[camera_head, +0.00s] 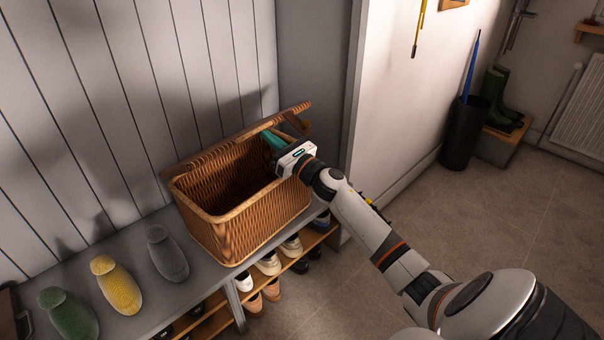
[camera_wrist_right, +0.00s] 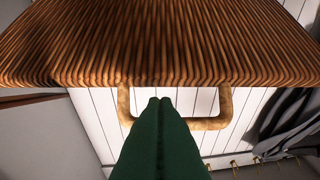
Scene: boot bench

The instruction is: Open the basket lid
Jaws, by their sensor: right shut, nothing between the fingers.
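The wicker basket (camera_head: 250,222) stands on the grey bench, and its dark inside shows from above. Its wicker lid (camera_head: 228,142) is raised along the back and shows nearly edge-on in the head view. My right gripper (camera_head: 273,140) is at the lid's right part, over the basket's right end. In the right wrist view its green fingers (camera_wrist_right: 158,101) are shut with nothing between them. They overlap the loop handle (camera_wrist_right: 222,108) below the wicker panel (camera_wrist_right: 160,45); whether they touch it I cannot tell. My left gripper is not in view.
Grey, yellow (camera_head: 118,287) and green boot-shaped items lie on the bench (camera_head: 150,318) left of the basket. Several shoes (camera_head: 268,263) sit on the shelves below. A panelled wall (camera_head: 130,90) rises behind. A dark umbrella bin (camera_head: 463,135) stands farther right, with open floor in front.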

